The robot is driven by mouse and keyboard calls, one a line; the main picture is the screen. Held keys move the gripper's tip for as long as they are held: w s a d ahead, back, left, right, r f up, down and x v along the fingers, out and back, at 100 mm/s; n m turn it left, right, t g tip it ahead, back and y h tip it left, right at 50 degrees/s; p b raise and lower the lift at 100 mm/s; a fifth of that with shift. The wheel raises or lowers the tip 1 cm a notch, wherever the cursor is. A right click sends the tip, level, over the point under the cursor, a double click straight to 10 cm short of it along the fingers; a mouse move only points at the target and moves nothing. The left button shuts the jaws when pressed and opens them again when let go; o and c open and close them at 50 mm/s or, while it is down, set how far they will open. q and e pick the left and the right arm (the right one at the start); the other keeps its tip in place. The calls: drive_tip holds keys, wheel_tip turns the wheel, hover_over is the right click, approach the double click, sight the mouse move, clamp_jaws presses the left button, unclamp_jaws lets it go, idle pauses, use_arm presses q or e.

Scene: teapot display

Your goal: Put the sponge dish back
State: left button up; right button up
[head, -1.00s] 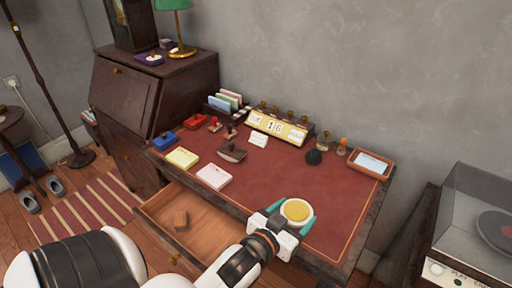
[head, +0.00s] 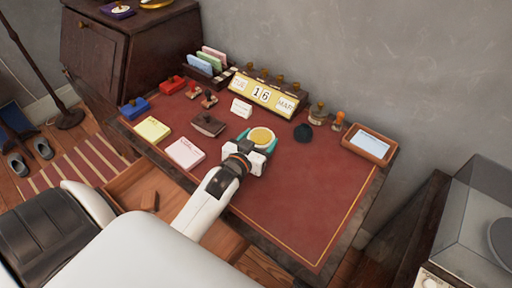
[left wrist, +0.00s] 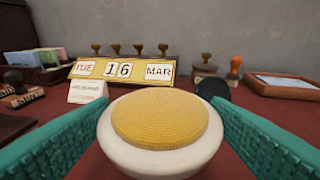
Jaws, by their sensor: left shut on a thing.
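The sponge dish is a round white dish (left wrist: 160,163) with a yellow sponge (left wrist: 160,118) in it. In the head view the yellow sponge (head: 261,136) shows between the teal fingers of my left gripper (head: 259,142). The gripper is shut on the dish, one finger on each side. The dish is level, over the middle of the red desk top, in front of the calendar (head: 263,94). I cannot tell whether it touches the desk. My right gripper is not in view.
A white card (head: 241,107) and a dark round object (head: 303,132) stand close behind the dish. A blotter (head: 208,124), note pads (head: 185,153) and stamps lie to the left. A wooden tray (head: 391,157) sits at the right back. The red desk top (head: 305,205) is clear at front right. A drawer (head: 130,180) is open below.

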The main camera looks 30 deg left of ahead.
use_arm(q)
drive_tip(key=shift+w+f+b, duration=0.1)
drive_tip(key=shift+f+b, duration=0.2)
drive_tip(key=shift+f, duration=1.9)
drive_tip(key=shift+f, duration=0.15)
drive_tip(key=o, duration=1.1)
